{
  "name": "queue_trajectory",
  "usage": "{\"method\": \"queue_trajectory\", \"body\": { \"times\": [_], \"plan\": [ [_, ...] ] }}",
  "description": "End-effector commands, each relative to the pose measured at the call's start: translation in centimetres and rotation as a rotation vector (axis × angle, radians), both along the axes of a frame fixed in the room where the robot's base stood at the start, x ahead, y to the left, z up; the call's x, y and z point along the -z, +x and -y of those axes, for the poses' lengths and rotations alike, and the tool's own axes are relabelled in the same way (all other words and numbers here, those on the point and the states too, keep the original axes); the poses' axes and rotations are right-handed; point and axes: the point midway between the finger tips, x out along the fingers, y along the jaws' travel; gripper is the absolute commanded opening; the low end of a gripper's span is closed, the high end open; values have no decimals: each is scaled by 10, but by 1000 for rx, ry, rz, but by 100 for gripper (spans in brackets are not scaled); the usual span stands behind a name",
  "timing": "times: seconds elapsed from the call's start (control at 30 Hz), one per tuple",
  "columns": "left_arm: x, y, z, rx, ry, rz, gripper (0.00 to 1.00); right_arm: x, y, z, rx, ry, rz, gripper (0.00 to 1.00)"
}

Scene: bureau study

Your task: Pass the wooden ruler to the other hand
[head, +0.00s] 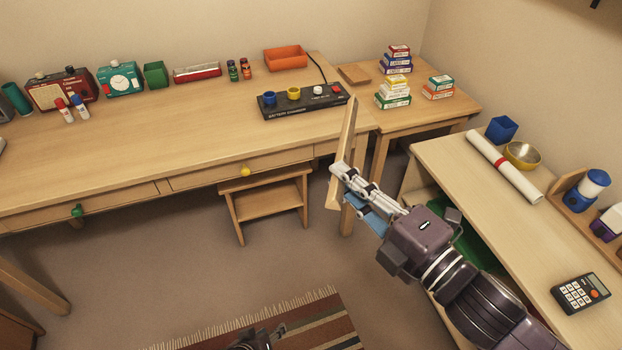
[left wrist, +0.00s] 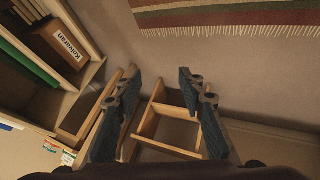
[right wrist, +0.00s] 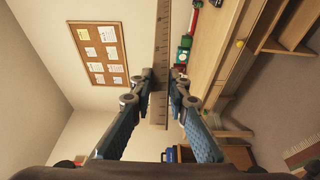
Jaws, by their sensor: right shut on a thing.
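The wooden ruler (head: 347,135) is a long, thin, light-brown strip. My right gripper (head: 342,172) is shut on it and holds it tilted steeply upward, in front of the desk. In the right wrist view the ruler (right wrist: 161,45) runs upright between the two fingertips (right wrist: 161,76), its marks showing, with a short end below them. My left gripper (head: 277,329) is low at the bottom edge of the head view, over the rug, well apart from the ruler. In the left wrist view its fingers (left wrist: 160,78) are spread wide with nothing held between them.
A side table (head: 430,160) at right holds a paper roll (head: 504,167) and calculator (head: 580,293). Floor between is open.

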Motion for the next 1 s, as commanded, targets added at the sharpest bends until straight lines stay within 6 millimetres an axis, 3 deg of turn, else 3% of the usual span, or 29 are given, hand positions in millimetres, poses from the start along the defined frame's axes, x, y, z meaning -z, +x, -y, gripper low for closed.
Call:
{"method": "queue_trajectory", "body": {
  "times": [0.03, 0.2, 0.3, 0.5, 0.67, 0.8, 1.0],
  "plan": [
    [-24, 19, 9, -27, -44, 38, 37, 0, 0, 0, 0, 1, 1, 0],
    [-105, 69, 37, -117, -205, 141, 37, 0, 0, 0, 0, 1, 1, 0],
    [-157, 92, 51, -161, -308, 197, 37, 0, 0, 0, 0, 1, 1, 0],
    [-268, 119, 78, -227, -527, 291, 37, 0, 0, 0, 0, 1, 1, 0],
    [-360, 124, 93, -257, -715, 352, 37, 0, 0, 0, 0, 1, 1, 0],
    [-437, 115, 103, -266, -878, 388, 37, 0, 0, 0, 0, 1, 1, 0],
    [-519, 95, 109, -261, -1058, 414, 37, 0, 0, 0, 0, 1, 1, 0]
  ]
}}
